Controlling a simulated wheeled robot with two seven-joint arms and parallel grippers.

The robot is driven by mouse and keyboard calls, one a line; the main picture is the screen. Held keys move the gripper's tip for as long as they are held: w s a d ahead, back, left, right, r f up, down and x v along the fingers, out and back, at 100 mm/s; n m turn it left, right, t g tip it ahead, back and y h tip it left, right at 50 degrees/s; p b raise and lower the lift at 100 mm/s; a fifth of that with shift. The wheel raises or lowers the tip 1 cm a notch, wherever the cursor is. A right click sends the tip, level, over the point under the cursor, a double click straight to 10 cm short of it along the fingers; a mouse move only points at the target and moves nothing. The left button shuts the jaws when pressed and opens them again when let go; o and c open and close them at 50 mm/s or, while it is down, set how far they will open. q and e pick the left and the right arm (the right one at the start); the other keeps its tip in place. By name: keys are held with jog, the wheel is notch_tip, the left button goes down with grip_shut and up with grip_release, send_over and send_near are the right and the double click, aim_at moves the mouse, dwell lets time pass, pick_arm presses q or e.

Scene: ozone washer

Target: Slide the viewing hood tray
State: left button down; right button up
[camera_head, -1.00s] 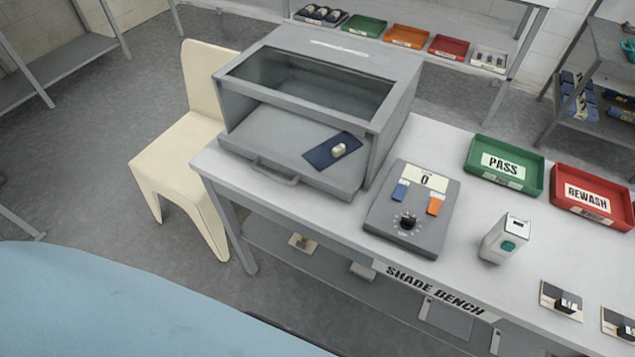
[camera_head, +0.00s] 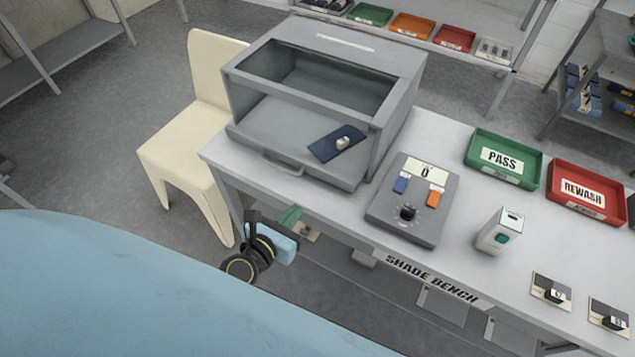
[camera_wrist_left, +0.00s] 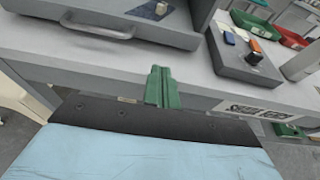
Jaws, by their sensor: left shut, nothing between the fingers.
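The grey viewing hood (camera_head: 330,75) stands on the bench with its tray (camera_head: 262,140) pulled out at the front. The tray carries a dark blue cloth or pad (camera_head: 325,151) with a small pale object (camera_head: 344,143) on it. The tray's front handle (camera_head: 282,168) also shows at upper left in the left wrist view (camera_wrist_left: 98,30). My left gripper (camera_head: 292,215) is in front of the bench edge, below the handle and apart from it. Its green fingers (camera_wrist_left: 161,88) are together and empty. My right gripper is not in view.
A grey control box (camera_head: 412,200) with a dial stands right of the hood. A green PASS tray (camera_head: 503,158), a red REWASH tray (camera_head: 587,192) and a white device (camera_head: 500,231) lie farther right. A cream chair (camera_head: 195,140) stands left of the bench.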

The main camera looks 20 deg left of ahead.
pick_arm(q)
send_near(324, 178)
jog(key=x, duration=0.4)
jog(key=shift+w+f, duration=0.1)
jog(key=shift+w, duration=0.2)
jog(key=shift+x, duration=0.85)
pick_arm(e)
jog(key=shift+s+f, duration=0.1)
